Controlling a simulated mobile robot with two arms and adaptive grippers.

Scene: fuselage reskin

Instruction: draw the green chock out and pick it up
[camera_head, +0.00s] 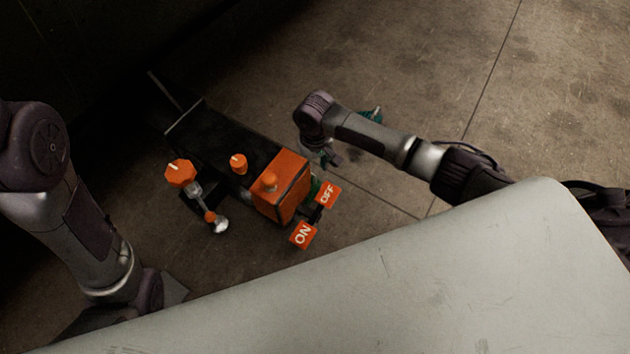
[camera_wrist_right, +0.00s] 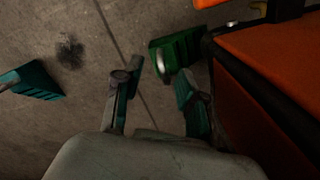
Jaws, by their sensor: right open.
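The green chock (camera_wrist_right: 175,52) is a ribbed wedge on the floor, close beside the orange and black machine in the right wrist view. In the head view only a bit of green (camera_head: 315,187) shows behind the machine's orange box. My right gripper (camera_wrist_right: 160,88) is open and empty, its fingers pointing toward the chock, which lies just beyond and between the tips; contact cannot be told. In the head view the right gripper (camera_head: 328,156) hangs to the upper right of the orange box. My left arm is at the left, its gripper hidden.
The machine (camera_head: 281,186) has ON and OFF plates (camera_head: 302,235) and orange knobs. A second, teal wedge (camera_wrist_right: 35,80) lies on the floor at left in the wrist view; it also shows in the head view (camera_head: 372,115). Concrete floor (camera_head: 420,60) is clear beyond.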

